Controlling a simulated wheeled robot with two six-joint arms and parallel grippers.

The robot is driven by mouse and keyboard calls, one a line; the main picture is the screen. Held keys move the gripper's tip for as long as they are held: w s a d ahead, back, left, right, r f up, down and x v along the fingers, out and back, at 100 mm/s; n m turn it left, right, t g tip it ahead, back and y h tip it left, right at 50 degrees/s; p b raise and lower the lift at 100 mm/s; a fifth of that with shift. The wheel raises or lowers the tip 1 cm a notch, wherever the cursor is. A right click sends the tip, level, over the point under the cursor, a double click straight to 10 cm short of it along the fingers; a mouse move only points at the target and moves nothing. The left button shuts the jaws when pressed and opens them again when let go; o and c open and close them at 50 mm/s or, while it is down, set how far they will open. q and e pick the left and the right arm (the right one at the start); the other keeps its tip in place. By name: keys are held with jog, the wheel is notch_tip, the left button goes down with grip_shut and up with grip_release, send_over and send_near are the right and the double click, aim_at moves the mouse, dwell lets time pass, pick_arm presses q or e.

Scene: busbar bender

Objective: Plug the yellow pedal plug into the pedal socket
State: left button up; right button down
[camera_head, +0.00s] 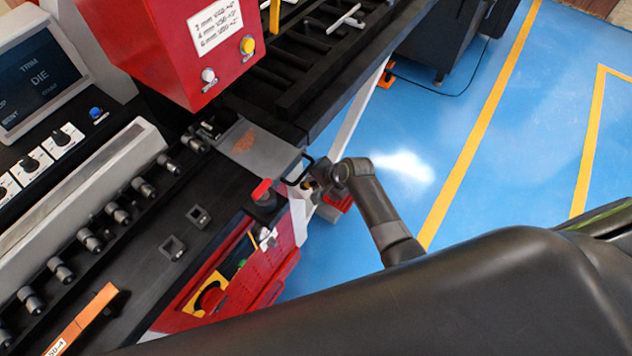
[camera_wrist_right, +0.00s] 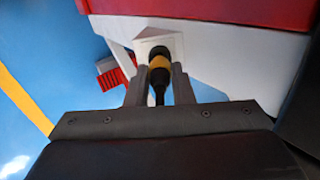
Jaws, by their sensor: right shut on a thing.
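The yellow pedal plug (camera_wrist_right: 159,64) is a black and yellow cylinder with a dark cable end. My right gripper (camera_wrist_right: 158,85) is shut on it, with one finger on each side. The plug's front end points at a pale, angled plate (camera_wrist_right: 148,38) on the machine's side. The pedal socket itself is hidden behind the plug, and I cannot tell whether the plug touches it. In the head view my right gripper (camera_head: 316,184) is small and sits beside the machine's front corner. My left gripper is not in view.
The red machine cabinet (camera_head: 272,290) and black worktop stand to the left of my right gripper. A red emergency button (camera_head: 262,191) sits on the worktop corner nearby. A red pedal-like part (camera_wrist_right: 110,74) shows low down. Blue floor (camera_head: 480,170) to the right is open.

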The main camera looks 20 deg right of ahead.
jog(key=shift+b+x, duration=0.6)
jog(key=shift+x, duration=0.25)
jog(key=c, duration=1.2)
grip_release()
jog(key=shift+o, duration=0.2)
jog(key=shift+r, duration=0.1)
jog(key=v, duration=1.7)
jog(key=shift+s, duration=0.1)
